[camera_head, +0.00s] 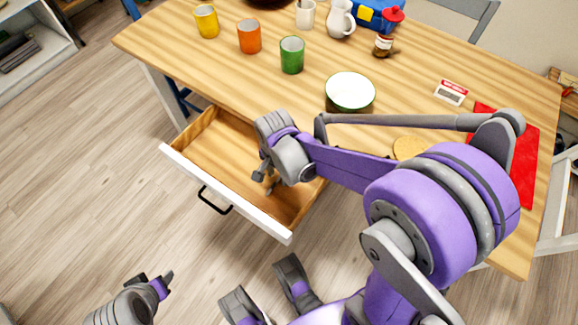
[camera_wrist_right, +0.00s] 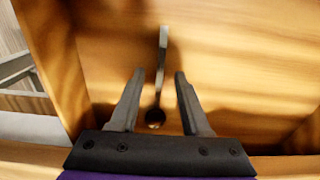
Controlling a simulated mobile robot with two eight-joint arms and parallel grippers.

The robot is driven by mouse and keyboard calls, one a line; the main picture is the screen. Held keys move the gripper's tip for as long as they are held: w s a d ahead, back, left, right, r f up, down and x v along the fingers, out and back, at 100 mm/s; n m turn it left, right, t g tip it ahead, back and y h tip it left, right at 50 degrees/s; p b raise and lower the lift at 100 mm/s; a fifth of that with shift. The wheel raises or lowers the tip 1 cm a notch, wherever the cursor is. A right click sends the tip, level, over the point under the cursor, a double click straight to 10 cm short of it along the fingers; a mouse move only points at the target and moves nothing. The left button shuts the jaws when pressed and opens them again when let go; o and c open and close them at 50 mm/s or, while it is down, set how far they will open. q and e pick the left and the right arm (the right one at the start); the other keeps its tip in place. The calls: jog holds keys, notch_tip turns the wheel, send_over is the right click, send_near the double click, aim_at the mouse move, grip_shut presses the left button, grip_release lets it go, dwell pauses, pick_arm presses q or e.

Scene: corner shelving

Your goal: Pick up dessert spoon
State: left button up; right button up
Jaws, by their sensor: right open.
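In the right wrist view a spoon (camera_wrist_right: 161,70) lies on the wooden bottom of the open drawer. Its handle points away, and its dark bowl end is between my two fingers near the gripper's base. My right gripper (camera_wrist_right: 157,76) is open, with a finger on either side of the spoon and a gap to each. In the head view my right gripper (camera_head: 267,176) points down into the drawer (camera_head: 215,160); the spoon cannot be made out there. My left gripper (camera_head: 157,279) is low at the left, over the floor, away from the drawer.
The table (camera_head: 215,65) above the drawer holds yellow (camera_head: 206,22), orange (camera_head: 249,37) and green (camera_head: 292,56) cups, a bowl (camera_head: 350,92), a jug (camera_head: 341,18) and a jar (camera_head: 383,46). The drawer's front (camera_head: 225,192) and side walls surround my right gripper. Floor at the left is clear.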

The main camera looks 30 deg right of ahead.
jog(key=shift+f, duration=0.55)
grip_shut()
jog(key=shift+r, duration=0.2)
